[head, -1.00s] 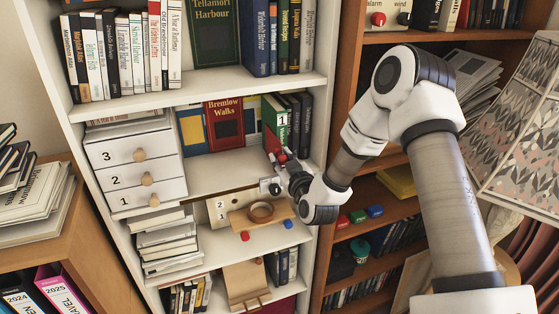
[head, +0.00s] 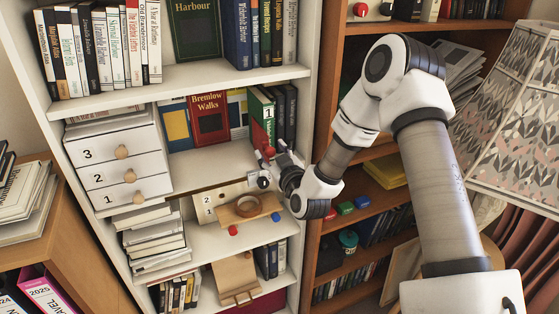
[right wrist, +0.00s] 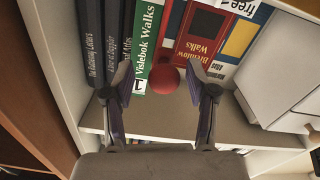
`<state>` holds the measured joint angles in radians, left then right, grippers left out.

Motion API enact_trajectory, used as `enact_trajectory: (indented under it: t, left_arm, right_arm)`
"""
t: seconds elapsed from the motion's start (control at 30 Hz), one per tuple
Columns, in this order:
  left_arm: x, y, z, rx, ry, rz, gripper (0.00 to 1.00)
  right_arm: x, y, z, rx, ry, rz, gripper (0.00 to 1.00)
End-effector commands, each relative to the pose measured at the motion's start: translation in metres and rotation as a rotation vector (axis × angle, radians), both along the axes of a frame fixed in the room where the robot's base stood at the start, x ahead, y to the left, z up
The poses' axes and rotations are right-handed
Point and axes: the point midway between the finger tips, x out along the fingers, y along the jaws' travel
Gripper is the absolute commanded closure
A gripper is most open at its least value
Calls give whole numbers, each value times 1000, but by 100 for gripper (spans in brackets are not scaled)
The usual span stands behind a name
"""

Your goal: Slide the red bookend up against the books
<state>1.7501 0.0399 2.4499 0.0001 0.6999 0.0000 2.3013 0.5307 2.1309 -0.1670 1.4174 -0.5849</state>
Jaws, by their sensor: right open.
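The red bookend (right wrist: 175,22) shows in the right wrist view as a red upright with a round red knob (right wrist: 165,78) in front. It stands beside the green book (right wrist: 148,45), to the right of it there; whether they touch cannot be told. My right gripper (right wrist: 160,82) is open, with one finger on each side of the knob and visible room around it. In the head view the right gripper (head: 268,158) reaches into the middle shelf and partly hides the bookend (head: 258,138). Dark books (head: 287,115) stand beside the green book against the shelf's side wall. My left gripper is not in view.
A red book (head: 210,118) stands farther back on the same shelf. A white drawer unit (head: 118,165) fills its left end, with bare board (head: 205,168) between. A shelf below holds a tape roll (head: 248,206). The shelf's side wall is close to my right arm.

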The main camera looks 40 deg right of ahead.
Motion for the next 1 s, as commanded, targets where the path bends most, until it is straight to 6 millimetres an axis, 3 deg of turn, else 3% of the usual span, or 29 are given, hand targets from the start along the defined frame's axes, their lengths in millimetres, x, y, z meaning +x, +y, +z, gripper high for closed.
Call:
enact_trajectory:
  t: [0.3,0.43,0.57,1.0]
  left_arm:
    - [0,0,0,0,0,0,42]
    - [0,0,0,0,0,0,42]
    - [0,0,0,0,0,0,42]
    - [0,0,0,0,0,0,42]
  right_arm:
    - [-76,16,-1,6,1,-2,43]
    - [-98,21,0,5,-1,-3,43]
    - [-106,23,0,2,-3,-2,43]
    - [-106,23,0,1,-3,-2,43]
